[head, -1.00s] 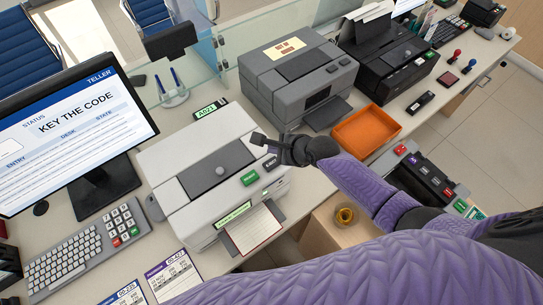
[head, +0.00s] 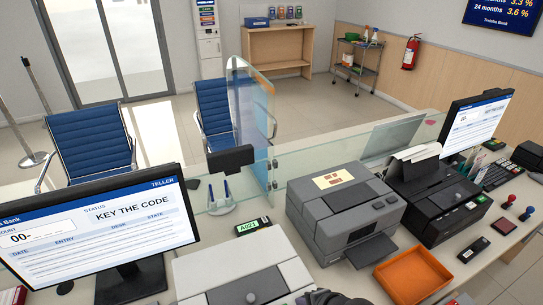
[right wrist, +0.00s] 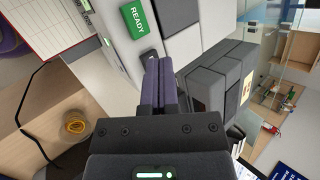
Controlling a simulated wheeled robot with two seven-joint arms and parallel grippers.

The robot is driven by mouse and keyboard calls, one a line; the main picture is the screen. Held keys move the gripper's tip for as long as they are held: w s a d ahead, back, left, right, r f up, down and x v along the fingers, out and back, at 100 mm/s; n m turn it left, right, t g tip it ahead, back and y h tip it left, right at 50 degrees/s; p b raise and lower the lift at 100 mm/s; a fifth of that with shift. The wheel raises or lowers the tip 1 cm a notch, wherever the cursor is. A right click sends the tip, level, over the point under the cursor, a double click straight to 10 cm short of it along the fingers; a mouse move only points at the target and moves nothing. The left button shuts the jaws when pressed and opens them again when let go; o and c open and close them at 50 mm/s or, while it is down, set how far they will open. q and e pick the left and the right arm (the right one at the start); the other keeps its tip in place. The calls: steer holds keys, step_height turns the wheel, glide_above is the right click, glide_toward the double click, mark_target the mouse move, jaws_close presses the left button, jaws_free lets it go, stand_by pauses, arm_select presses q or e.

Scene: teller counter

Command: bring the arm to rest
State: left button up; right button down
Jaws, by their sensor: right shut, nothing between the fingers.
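My right gripper (right wrist: 160,68) is shut and empty in the right wrist view. Its dark fingers lie together, beside the white counter machine with a green READY button (right wrist: 133,20). I cannot tell whether they touch it. In the head view only a dark part of my right arm shows at the bottom edge, by the right side of the white machine (head: 205,268). The rest of the arm is out of that frame. My left gripper is in neither view.
A grey machine (head: 340,205), a black printer (head: 435,200) and an orange tray (head: 412,275) stand to the right on the counter. A teller monitor (head: 95,230) stands at left. A glass screen (head: 310,155) runs behind. In the right wrist view a yellow roll (right wrist: 75,126) sits below the counter.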

steer(key=s+d+r+n+g+h, duration=0.2)
steer(key=s+d+r+n, duration=0.15)
steer(key=s+n, duration=0.45)
steer(key=s+d+r+n+g+h, duration=0.15)
steer(key=s+r+n, duration=0.25)
steer(key=s+n, duration=0.4)
steer(key=s+d+f+n+g+h+b, duration=0.15)
steer(key=f+b, duration=0.55)
steer(key=f, duration=1)
steer(key=s+a+f+b, duration=0.1)
steer(key=s+f+b, duration=0.2)
steer(key=f+b, duration=0.85)
steer(key=s+d+f+b, duration=0.1)
steer(key=s+f, duration=0.3)
steer(key=f, duration=0.3)
steer(key=s+d+f+b, duration=0.1)
steer(key=s+f, duration=0.3)
steer(key=f, duration=0.4)
steer(key=s+d+f+g+b, duration=0.1)
steer(key=s+f, duration=0.3)
steer(key=f, duration=0.4)
steer(key=shift+s+b, duration=0.25)
steer(key=shift+b, duration=0.25)
